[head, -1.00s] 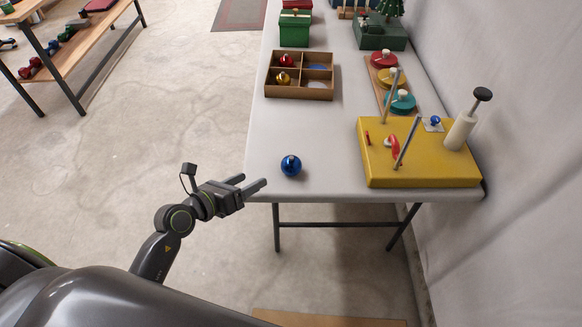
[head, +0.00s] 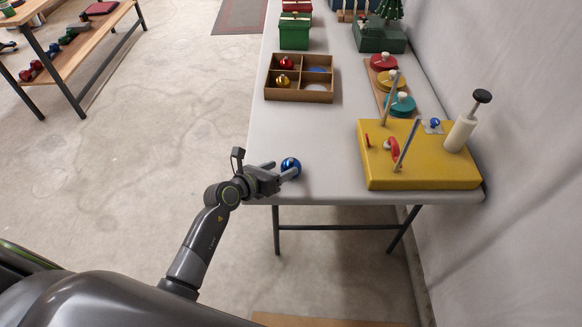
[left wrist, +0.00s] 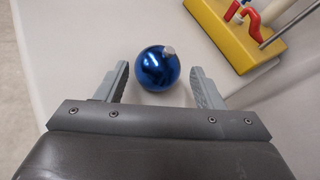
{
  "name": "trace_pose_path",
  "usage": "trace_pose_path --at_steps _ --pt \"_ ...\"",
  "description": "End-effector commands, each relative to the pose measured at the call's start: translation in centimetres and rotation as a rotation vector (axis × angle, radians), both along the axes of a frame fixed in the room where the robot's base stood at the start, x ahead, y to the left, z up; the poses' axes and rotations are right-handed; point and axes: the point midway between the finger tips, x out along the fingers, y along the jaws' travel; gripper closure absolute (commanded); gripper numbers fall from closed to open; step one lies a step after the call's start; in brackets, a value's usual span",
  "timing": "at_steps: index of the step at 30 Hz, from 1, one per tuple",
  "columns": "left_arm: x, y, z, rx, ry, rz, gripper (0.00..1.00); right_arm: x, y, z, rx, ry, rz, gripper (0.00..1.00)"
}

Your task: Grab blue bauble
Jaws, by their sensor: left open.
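The shiny blue bauble (head: 291,165) rests on the white table (head: 300,130) near its front left edge. In the left wrist view the bauble (left wrist: 158,68) sits centred between and slightly beyond the fingertips, its silver cap toward the upper right. My left gripper (head: 284,171) is open, with its fingers reaching over the table edge to the bauble. In the left wrist view the gripper (left wrist: 160,80) shows a gap on each side of the bauble. My right gripper is not in view.
A divided wooden box (head: 299,92) with red and gold baubles stands behind. A yellow block with posts and a pump (head: 425,172) is to the right. Green and red boxes (head: 295,36) stand farther back. The table between is clear.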

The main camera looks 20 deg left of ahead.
Motion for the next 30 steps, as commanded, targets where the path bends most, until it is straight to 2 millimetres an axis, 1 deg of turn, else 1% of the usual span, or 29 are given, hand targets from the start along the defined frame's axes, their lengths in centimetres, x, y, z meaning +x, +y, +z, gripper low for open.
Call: trace_pose_path --at_steps 4,9,12,16,22,23,30 --pt "0.9 -0.5 -0.8 -0.002 0.000 0.000 0.38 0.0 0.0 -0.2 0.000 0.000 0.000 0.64" --pt "2.6 -1.4 -2.1 -0.002 0.000 0.000 0.38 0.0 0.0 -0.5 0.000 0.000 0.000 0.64" --pt "3.5 -1.8 -2.5 -0.001 -0.001 -0.001 0.38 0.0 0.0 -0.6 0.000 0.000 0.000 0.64" --pt "4.0 -2.1 -2.7 -0.001 0.000 0.001 0.38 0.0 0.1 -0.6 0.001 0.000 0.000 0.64" --pt "4.0 -2.1 -2.7 -0.001 0.000 0.001 0.38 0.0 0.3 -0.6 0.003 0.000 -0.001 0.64" --pt "4.0 -2.1 -2.7 -0.001 0.000 0.001 0.40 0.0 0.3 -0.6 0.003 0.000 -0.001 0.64" --pt "4.0 -2.0 -2.7 -0.001 0.000 0.001 0.71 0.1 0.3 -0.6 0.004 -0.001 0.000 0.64"
